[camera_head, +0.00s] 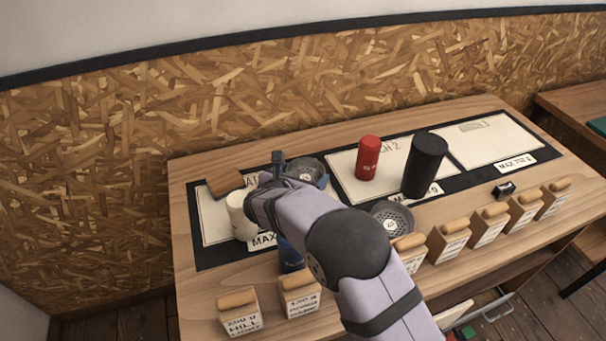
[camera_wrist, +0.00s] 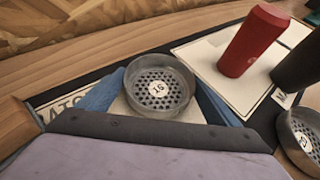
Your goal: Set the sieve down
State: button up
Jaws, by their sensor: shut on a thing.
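A round grey sieve (camera_wrist: 172,103) with a perforated floor and a white disc reading "16" sits between the blue fingers of my gripper (camera_wrist: 158,92) in the wrist view. The fingers are shut on its sides. In the head view this sieve (camera_head: 306,167) is at the back of the left mat area, partly hidden by my gripper (camera_head: 298,174). It looks roughly level; I cannot tell whether it touches the surface. A second grey sieve (camera_head: 393,218) lies on the table to the right of my arm and shows at the right edge of the wrist view (camera_wrist: 301,142).
A red canister (camera_head: 368,158) and black cylinder (camera_head: 426,165) stand right of the held sieve. A white cup (camera_head: 242,216) and brown block (camera_head: 226,181) are left. A blue object (camera_head: 290,256) is partly behind my arm. Several bean bags (camera_head: 448,241) line the front. The right mat (camera_head: 495,142) is mostly clear.

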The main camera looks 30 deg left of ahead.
aim_at(299, 176)
jog(key=o, duration=1)
jog(key=shift+r, duration=0.15)
jog(key=shift+s+r, duration=0.15)
jog(key=shift+s, duration=0.35)
jog(key=shift+b+v, duration=0.55)
jog(key=shift+v, duration=0.6)
notch_tip(299, 176, up, 7)
jog(key=shift+w, duration=0.15)
